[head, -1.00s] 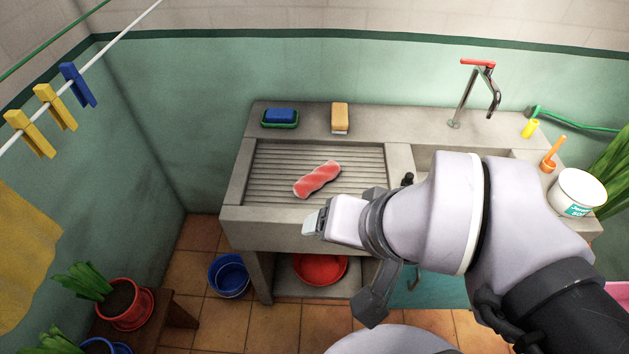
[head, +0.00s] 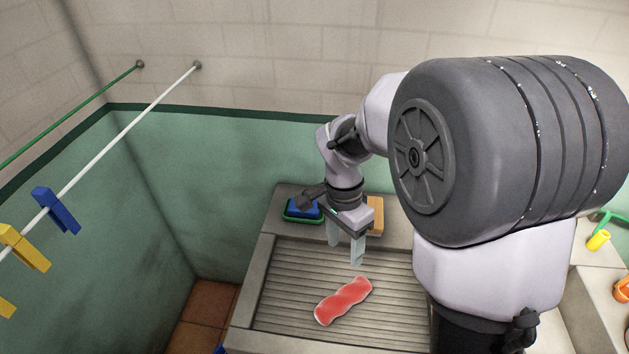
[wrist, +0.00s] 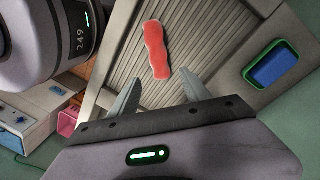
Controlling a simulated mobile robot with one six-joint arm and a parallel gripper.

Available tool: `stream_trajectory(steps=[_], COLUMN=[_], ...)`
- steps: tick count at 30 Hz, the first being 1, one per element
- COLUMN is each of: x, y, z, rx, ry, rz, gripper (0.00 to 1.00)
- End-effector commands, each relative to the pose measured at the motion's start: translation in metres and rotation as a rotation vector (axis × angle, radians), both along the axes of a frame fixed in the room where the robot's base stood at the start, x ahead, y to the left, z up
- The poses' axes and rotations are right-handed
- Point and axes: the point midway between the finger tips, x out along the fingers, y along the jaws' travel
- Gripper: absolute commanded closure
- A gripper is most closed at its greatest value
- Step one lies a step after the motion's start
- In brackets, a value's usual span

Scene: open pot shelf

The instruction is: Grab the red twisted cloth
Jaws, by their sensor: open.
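The red twisted cloth (head: 343,300) lies on the ribbed washboard slab (head: 285,300) of the concrete sink, slanting up to the right in the head view. In the wrist view the cloth (wrist: 156,50) lies beyond the fingertips, roughly in line with the gap between them. My gripper (head: 346,254) points down over the back part of the ribbed slab, behind and above the cloth. Its two pale fingers (wrist: 158,82) are apart with nothing between them. The cloth is fully visible in the head view and apart from the fingers.
A blue sponge in a green dish (head: 303,210) and a tan brush (head: 375,214) sit on the back ledge, close behind my gripper. A yellow object (head: 598,240) and an orange one (head: 622,290) are at the right. Clothes lines with pegs (head: 56,211) hang at the left.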

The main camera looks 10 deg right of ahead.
Motion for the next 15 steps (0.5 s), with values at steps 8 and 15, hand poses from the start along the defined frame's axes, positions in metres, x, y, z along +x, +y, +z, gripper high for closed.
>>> stream_trajectory(steps=[8,15], x=[-0.004,-0.012], y=[-0.005,-0.008], z=[-0.071,-0.127], rx=[-0.017,-0.016], ry=[0.031,0.028], rz=[-0.033,-0.033], gripper=[0.45,0.45])
